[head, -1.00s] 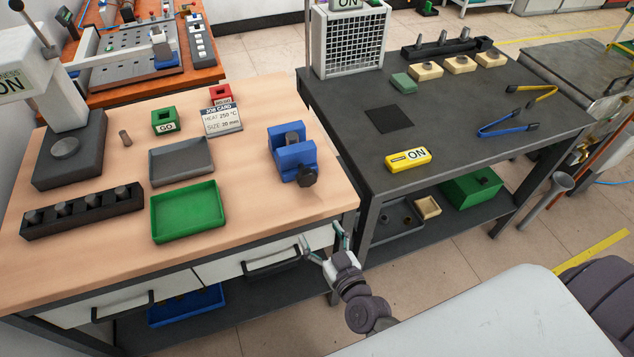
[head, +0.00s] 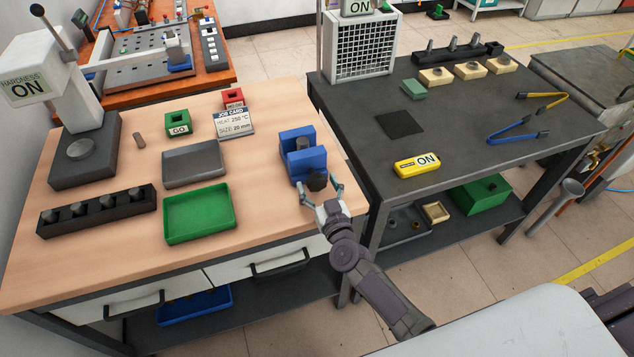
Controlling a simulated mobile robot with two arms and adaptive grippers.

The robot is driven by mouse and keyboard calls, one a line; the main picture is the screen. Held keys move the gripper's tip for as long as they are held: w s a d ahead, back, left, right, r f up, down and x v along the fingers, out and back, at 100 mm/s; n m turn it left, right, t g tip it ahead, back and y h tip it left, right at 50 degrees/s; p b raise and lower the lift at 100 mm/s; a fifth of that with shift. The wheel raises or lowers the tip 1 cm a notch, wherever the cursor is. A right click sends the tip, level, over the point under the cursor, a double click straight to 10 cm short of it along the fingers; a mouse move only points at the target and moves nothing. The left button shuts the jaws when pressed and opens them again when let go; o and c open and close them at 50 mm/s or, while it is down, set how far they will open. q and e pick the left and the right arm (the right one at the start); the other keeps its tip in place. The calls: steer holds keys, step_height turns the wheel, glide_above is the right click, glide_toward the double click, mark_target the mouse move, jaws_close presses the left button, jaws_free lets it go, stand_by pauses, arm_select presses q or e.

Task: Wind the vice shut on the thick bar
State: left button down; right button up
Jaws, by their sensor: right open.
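The blue vice (head: 303,156) stands near the right edge of the wooden bench (head: 270,211). A grey round bar (head: 302,143) shows upright between its jaws; whether the jaws touch it I cannot tell. The vice's dark handle knob (head: 316,181) is on its near side. My right gripper (head: 322,190) is open, with its two fingers on either side of the knob. Whether the fingers touch the knob is too small to tell. My left gripper is out of view.
A green tray (head: 200,214) and a grey tray (head: 194,164) lie left of the vice. A black rack (head: 97,211) holds several round pieces. A job card (head: 234,123) stands behind.

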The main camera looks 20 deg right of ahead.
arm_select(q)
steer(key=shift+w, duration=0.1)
arm_select(e)
steer(key=shift+w, duration=0.35)
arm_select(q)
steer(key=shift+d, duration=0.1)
arm_select(e)
steer(key=c, duration=1.2)
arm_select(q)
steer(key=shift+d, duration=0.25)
arm_select(e)
steer(key=shift+o, duration=0.2)
steer(key=shift+m, duration=0.3)
